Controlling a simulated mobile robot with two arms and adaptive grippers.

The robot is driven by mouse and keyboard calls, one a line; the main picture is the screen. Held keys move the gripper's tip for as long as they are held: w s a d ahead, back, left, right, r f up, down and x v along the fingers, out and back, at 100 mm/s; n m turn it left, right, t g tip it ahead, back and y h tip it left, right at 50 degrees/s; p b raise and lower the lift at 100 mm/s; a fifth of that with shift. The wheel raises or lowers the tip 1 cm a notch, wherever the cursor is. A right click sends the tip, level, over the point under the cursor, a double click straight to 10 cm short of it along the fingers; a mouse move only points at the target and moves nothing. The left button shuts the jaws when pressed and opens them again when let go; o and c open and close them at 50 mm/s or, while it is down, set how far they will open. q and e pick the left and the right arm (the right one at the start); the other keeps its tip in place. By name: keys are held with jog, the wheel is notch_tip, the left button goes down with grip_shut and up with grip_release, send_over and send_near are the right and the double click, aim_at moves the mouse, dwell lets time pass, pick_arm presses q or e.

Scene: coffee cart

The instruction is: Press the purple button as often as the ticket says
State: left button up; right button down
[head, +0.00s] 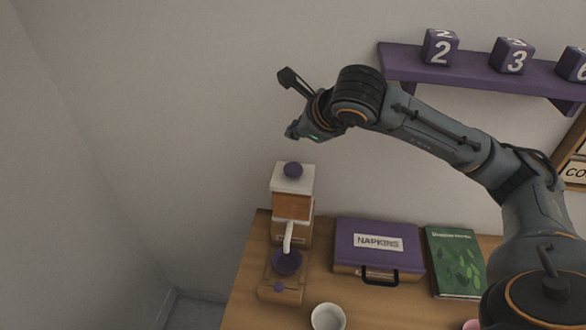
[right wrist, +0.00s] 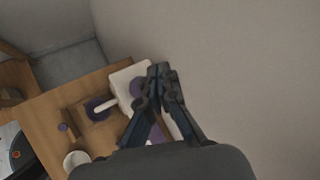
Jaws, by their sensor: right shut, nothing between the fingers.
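The coffee machine (head: 292,205) stands at the table's left end, with a white top, a wooden body and a purple knob (head: 293,170) on top. No ticket can be made out. My left gripper is not in view.
A purple napkin box (head: 345,235) with a black handle and a green book (head: 455,262) lie right of the machine. A white cup (head: 328,317) stands in front. A purple shelf (head: 400,65) with number blocks hangs on the wall. The air left of the machine is clear.

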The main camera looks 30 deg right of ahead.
aim_at(291, 165)
notch_tip(291, 165, down, 6)
jog(key=b, duration=0.3)
jog(key=shift+f+b, duration=0.15)
jog(key=shift+b, duration=0.2)
jog(key=shift+f+b, duration=0.25)
jog(key=shift+b, duration=0.1)
dwell(0.7)
jog(key=shift+f+b, duration=0.35)
jog(key=shift+b, duration=0.4)
jog(key=shift+f+b, duration=0.9)
jog(key=shift+b, duration=0.15)
dwell(0.8)
jog(key=shift+r, duration=0.1)
jog(key=shift+r+p, duration=0.55)
jog(key=shift+r, duration=0.6)
